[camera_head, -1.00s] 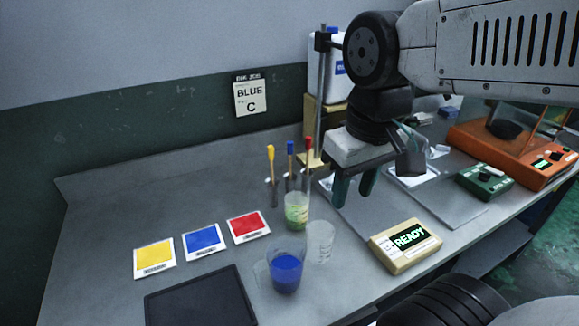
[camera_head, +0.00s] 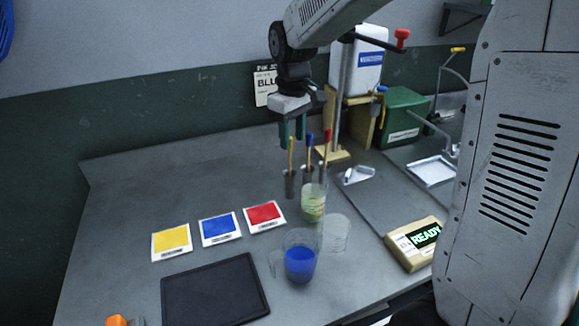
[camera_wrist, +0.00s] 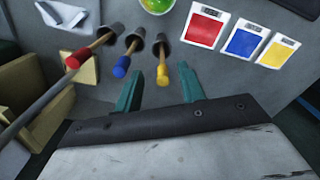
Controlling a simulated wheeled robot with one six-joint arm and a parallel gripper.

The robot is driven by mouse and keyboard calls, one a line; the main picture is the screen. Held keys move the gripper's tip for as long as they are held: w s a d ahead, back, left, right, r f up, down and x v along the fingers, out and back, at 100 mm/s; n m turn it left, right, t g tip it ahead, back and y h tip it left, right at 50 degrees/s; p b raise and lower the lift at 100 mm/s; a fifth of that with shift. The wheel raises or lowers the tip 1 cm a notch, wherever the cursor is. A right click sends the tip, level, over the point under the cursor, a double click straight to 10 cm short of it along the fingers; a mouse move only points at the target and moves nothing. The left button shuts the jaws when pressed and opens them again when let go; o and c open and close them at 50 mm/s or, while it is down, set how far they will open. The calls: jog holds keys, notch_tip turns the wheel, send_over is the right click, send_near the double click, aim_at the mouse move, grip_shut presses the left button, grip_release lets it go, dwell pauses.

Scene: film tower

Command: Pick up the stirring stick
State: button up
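Three sticks stand upright in grey holders on the bench: a yellow-tipped one (camera_head: 290,156), a blue-tipped one (camera_head: 308,150) and a red-tipped one (camera_head: 327,145). I cannot tell which is the stirring stick. My gripper (camera_head: 292,140) is open, just above the yellow-tipped stick in the head view. In the wrist view, the yellow tip (camera_wrist: 162,76) shows between the two green fingers of my gripper (camera_wrist: 162,73). I see no finger closed on any stick.
A cup with green liquid (camera_head: 313,205), a cup of blue liquid (camera_head: 300,265) and a clear empty cup (camera_head: 336,235) stand in front. Yellow, blue and red cards (camera_head: 220,228) and a black mat (camera_head: 215,290) lie left. A metal post (camera_head: 344,95) rises close right of the gripper.

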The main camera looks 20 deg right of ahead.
aim_at(290, 150)
jog(key=f, duration=0.6)
jog(key=shift+w+a, duration=0.25)
jog(key=shift+w, duration=0.05)
grip_shut()
